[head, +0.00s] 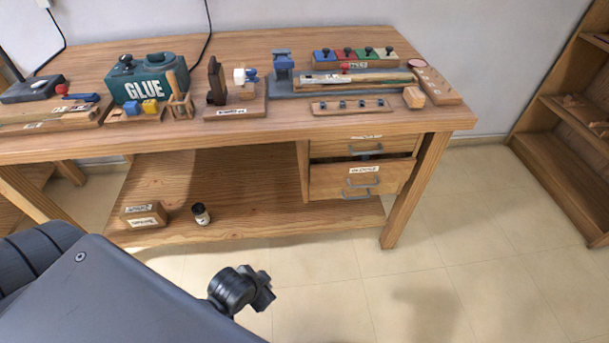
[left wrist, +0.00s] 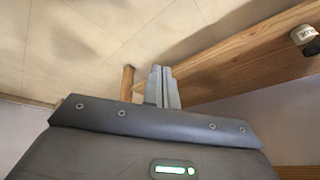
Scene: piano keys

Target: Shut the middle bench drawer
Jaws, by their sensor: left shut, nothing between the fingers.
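The middle drawer (head: 335,180) is in the head view under the right part of the workbench (head: 440,115). It stands pulled out, with a dark gap above its front, a white label and a grey metal handle (head: 363,184). My left gripper (head: 262,290) is in front of the bench, low and left of the drawers, well apart from them. Its grey fingers (left wrist: 162,70) show closed together and empty in the left wrist view. The drawer is not recognisable in that view. My right gripper is not in view.
The lower shelf (head: 260,215) holds a labelled wooden box (head: 143,216) and a small dark jar (head: 201,214). Tools crowd the benchtop. The floor (head: 430,265) before the drawers is clear.

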